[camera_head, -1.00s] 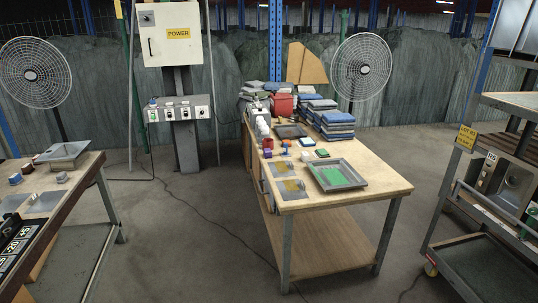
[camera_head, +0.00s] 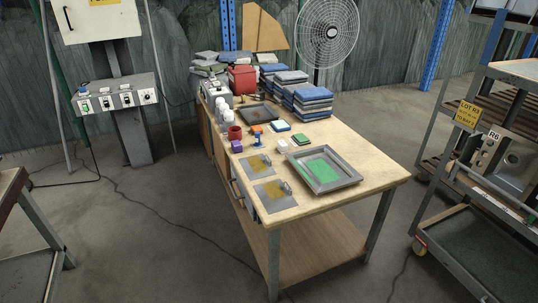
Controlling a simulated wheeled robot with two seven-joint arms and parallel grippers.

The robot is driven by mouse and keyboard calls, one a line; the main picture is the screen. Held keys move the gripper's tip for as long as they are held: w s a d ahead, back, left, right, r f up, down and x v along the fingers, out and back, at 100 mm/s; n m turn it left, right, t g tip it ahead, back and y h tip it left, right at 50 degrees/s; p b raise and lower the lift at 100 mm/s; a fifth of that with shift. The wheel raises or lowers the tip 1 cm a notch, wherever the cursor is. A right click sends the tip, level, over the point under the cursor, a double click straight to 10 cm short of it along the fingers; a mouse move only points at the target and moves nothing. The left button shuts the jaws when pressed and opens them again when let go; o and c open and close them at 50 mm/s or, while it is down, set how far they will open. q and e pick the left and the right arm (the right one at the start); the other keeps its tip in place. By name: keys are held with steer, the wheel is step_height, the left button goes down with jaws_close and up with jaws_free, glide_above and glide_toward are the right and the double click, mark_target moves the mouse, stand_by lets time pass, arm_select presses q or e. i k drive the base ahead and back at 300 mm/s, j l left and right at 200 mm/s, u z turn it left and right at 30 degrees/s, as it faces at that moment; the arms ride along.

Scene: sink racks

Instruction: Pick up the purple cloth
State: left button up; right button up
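A small purple item (camera_head: 236,146), which looks like the folded purple cloth, lies near the left edge of the wooden table (camera_head: 375,165). It sits just in front of a dark red round container (camera_head: 234,132) and to the left of a small orange and blue item (camera_head: 257,130). It is too small to make out its folds. Neither of my grippers is in view.
A grey tray with a green bottom (camera_head: 322,170) and two metal plates with yellow patches lie on the table's near half. Stacks of blue and grey cloths (camera_head: 312,101) and a red box (camera_head: 242,78) stand behind. A rack cart (camera_head: 450,200) stands at right; floor between is clear.

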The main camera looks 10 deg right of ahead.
mark_target(236, 146)
steer(key=i+j+z, duration=0.2)
steer(key=z, duration=0.3)
steer(key=i+j+z, duration=0.2)
steer(key=j+z, duration=0.25)
steer(key=l, duration=0.1)
